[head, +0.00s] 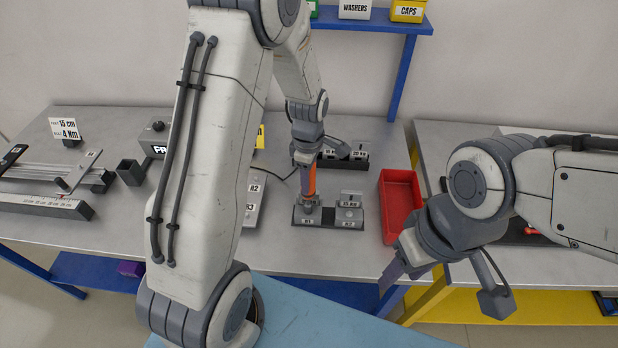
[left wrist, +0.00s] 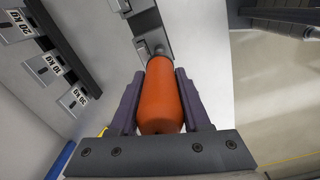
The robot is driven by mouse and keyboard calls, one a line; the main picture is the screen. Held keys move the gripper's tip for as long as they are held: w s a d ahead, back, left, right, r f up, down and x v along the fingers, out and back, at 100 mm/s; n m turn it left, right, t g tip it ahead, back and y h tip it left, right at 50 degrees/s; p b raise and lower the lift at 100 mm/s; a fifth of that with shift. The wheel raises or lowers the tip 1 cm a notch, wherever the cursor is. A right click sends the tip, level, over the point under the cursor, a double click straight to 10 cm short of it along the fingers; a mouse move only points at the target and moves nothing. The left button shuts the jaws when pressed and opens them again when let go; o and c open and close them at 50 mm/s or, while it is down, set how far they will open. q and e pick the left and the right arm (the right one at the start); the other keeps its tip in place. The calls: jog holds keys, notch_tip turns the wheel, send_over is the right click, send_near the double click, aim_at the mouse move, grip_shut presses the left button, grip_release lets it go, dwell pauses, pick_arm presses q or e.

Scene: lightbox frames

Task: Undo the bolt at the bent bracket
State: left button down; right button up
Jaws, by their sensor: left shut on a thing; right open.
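My left gripper (head: 306,160) is shut on an upright orange-handled tool (head: 309,182). In the left wrist view the orange handle (left wrist: 162,105) sits between both fingers. The tool's lower end is at the left part of a grey block (head: 328,222) with small labels on its front. A small metal piece (head: 349,200) stands on the block's right part. The bolt is hidden at the tool's foot, and I cannot tell which piece is bent. My right gripper (head: 392,274) is open and empty, in front of the table's edge.
A red tray (head: 401,190) stands right of the block. A dark rack of labelled weights (head: 345,158) is behind it; the weights also show in the left wrist view (left wrist: 45,62). A rail fixture (head: 60,178) and ruler (head: 45,204) lie far left.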

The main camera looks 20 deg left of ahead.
pick_arm(q)
jog(key=shift+s+f, duration=0.1)
jog(key=shift+s, duration=0.05)
dwell(0.4)
jog(key=shift+r+p, duration=0.55)
jog(key=shift+p, duration=0.05)
jog(key=r+p, duration=0.3)
jog(key=r, duration=0.1)
jog(key=shift+w, duration=0.2)
dwell(1.3)
